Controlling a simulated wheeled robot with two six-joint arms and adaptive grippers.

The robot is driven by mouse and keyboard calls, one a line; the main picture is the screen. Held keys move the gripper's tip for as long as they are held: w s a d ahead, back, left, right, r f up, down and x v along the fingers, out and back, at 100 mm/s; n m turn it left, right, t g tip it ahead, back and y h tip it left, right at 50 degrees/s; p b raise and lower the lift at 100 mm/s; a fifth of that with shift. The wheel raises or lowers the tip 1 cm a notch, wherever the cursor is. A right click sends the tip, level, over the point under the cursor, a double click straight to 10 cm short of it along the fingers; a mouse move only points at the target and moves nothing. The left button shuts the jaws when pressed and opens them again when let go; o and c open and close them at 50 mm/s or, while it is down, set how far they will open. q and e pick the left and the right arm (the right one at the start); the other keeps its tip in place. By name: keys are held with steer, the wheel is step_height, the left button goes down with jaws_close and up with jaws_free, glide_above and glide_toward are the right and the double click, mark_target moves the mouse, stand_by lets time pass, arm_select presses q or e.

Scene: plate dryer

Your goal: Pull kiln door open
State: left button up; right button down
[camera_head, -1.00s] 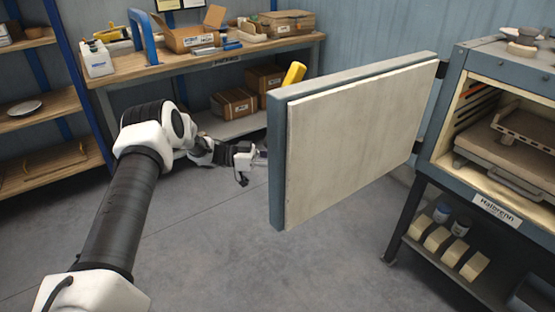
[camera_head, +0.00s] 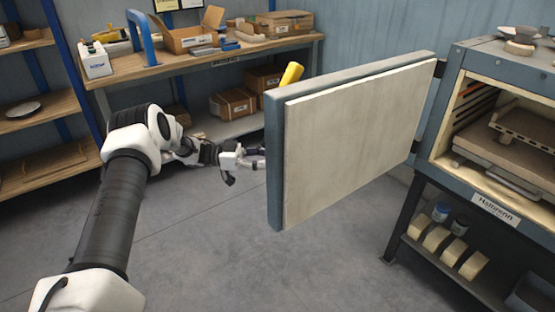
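The kiln door (camera_head: 352,138) stands swung wide open, its pale inner panel facing me. It hangs from hinges at the left side of the kiln (camera_head: 492,62), whose lit chamber is exposed. My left arm comes in from the left, and my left gripper (camera_head: 255,158) is just left of the door's free edge. The fingers reach toward the door's outer side. I cannot tell whether they touch it, or whether they are open or shut. My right gripper is not in view.
Wooden shelves (camera_head: 45,100) are at the left. A tray (camera_head: 510,172) sits inside the kiln chamber. Pale blocks and jars lie on the kiln stand's lower shelf (camera_head: 440,262). The floor (camera_head: 220,260) before the door is clear.

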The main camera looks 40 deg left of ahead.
arm_select(q)
steer(key=v, duration=0.8)
